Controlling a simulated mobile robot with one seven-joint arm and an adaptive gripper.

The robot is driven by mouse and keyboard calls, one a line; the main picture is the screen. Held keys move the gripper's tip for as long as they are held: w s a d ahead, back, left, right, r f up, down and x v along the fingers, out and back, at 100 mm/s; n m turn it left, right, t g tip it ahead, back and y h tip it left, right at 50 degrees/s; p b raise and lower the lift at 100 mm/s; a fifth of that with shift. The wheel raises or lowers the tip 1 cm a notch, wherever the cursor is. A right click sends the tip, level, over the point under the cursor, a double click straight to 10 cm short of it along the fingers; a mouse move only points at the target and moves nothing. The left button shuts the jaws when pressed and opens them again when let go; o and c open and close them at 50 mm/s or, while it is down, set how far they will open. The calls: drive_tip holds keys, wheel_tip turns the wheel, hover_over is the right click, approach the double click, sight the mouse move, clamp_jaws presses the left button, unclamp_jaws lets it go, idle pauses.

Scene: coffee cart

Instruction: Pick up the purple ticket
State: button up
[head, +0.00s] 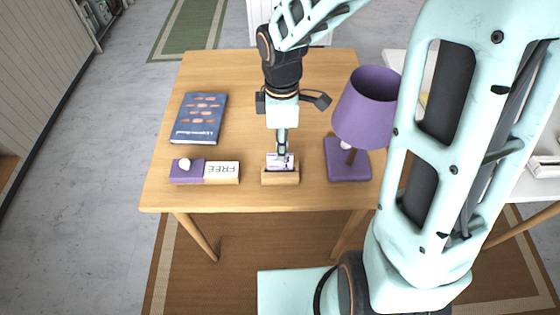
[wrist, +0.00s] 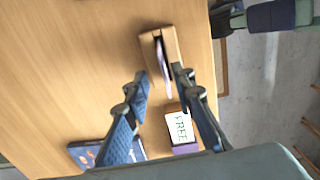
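The purple ticket (head: 273,161) stands upright in a small wooden holder (head: 280,179) near the table's front edge. In the wrist view the ticket (wrist: 165,75) shows as a thin pale purple edge rising from the slot of the holder (wrist: 172,40). My gripper (head: 282,157) is right over the holder and hides part of the ticket. In the wrist view my gripper (wrist: 160,73) is open, one finger on each side of the ticket, with gaps visible. I cannot tell how far down the fingertips reach along it.
A purple lamp (head: 366,108) stands close on the right. On the left lie a purple-and-white block marked FREE (head: 221,172) with a white knob and a blue book (head: 200,117). The wooden table (head: 225,75) is clear toward the back left.

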sight(280, 164)
drive_tip(key=f, duration=0.3)
drive_tip(key=f+b, duration=0.1)
drive_tip(key=f, duration=0.1)
drive_tip(key=shift+s+a+f, duration=0.1)
drive_tip(key=shift+s+a, duration=0.05)
drive_tip(key=shift+s, duration=0.1)
drive_tip(key=shift+c, duration=0.3)
clamp_jaws()
